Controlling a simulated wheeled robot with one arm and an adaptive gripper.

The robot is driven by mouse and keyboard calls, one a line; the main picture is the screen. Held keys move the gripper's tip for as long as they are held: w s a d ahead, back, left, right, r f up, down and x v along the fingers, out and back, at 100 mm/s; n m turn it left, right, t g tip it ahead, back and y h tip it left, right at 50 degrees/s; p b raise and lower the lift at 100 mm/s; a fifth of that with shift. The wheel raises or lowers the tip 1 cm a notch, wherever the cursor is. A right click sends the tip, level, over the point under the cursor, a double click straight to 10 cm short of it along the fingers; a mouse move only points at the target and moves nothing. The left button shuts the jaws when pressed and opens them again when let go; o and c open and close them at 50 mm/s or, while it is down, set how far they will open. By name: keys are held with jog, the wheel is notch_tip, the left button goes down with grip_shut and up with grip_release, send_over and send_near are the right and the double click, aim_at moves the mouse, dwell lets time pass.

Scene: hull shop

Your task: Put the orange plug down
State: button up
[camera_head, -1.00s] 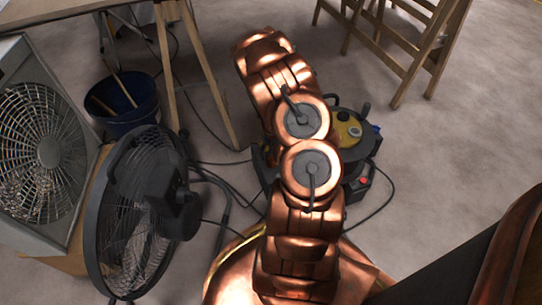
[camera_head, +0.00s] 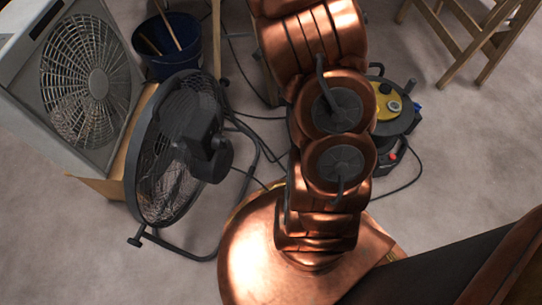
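No orange plug shows in the head view. My gripper is not in view either. My copper-coloured arm runs up through the middle of the picture and leaves it at the top edge, so its end and anything in it are out of sight.
A dark machine with a yellow top (camera_head: 385,107) and a red button stands partly behind my arm. A black round fan (camera_head: 180,150), a grey box fan (camera_head: 95,85) and a blue bucket (camera_head: 170,55) stand left. Cables lie on the floor. A wooden trestle (camera_head: 490,40) is top right.

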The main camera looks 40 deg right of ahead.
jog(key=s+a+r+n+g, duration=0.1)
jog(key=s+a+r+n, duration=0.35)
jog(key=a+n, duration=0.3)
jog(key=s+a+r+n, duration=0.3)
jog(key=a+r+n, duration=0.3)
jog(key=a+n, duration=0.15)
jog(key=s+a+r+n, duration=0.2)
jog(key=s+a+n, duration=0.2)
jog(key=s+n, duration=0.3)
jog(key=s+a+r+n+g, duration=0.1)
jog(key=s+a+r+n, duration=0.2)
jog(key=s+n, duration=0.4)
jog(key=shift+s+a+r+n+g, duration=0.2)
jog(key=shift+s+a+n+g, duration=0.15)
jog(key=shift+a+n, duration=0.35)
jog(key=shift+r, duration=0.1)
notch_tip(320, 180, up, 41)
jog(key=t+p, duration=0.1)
jog(key=p, duration=3.7)
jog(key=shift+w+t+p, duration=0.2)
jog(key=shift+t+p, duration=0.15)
jog(key=shift+p, duration=0.05)
